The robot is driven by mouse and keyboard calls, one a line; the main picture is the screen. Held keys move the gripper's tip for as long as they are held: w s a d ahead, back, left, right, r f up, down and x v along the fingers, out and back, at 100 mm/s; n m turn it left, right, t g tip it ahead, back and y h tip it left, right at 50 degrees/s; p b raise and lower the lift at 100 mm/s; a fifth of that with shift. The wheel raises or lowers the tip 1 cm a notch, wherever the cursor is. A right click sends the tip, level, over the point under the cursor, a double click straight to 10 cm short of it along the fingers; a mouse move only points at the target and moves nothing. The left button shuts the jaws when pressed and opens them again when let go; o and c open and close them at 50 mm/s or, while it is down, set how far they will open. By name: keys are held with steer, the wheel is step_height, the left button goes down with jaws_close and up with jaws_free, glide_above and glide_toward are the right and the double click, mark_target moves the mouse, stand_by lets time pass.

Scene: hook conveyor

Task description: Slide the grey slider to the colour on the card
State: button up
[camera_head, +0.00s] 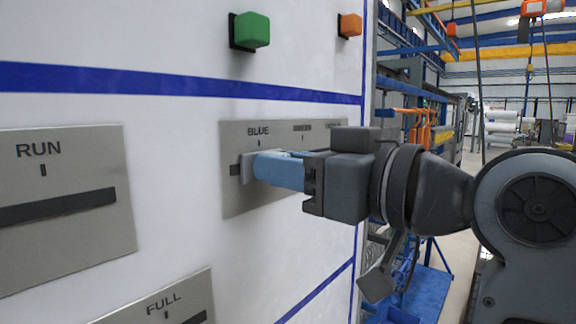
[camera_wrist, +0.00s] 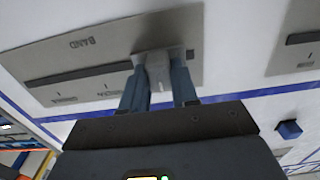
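The grey slider (camera_head: 246,167) sits at the left end of its dark slot on a grey panel (camera_head: 237,200), just below and slightly left of the BLUE mark. Other labels to the right are partly hidden by my gripper. My gripper (camera_head: 262,170) reaches in from the right, its blue fingers at the slider. In the wrist view, upside down, the slider (camera_wrist: 158,66) fills the gap between the two fingers (camera_wrist: 160,85), which look closed on it. The panel reads BAND there. No colour card is visible in either view.
A RUN panel (camera_head: 60,240) with a slot is at the left and a FULL panel (camera_head: 175,300) below. A green button (camera_head: 252,30) and an orange button (camera_head: 350,25) are above. The wall ends to the right of the panel, with the open hall beyond.

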jaws_close()
steer(key=w+d+b, duration=0.2)
steer(key=w+d, duration=0.8)
steer(key=w, duration=0.3)
steer(key=shift+w+d, duration=0.3)
steer(key=shift+d, duration=0.05)
steer(key=shift+r, duration=0.1)
steer(key=o, duration=0.5)
jaws_free()
steer(key=shift+w, duration=0.1)
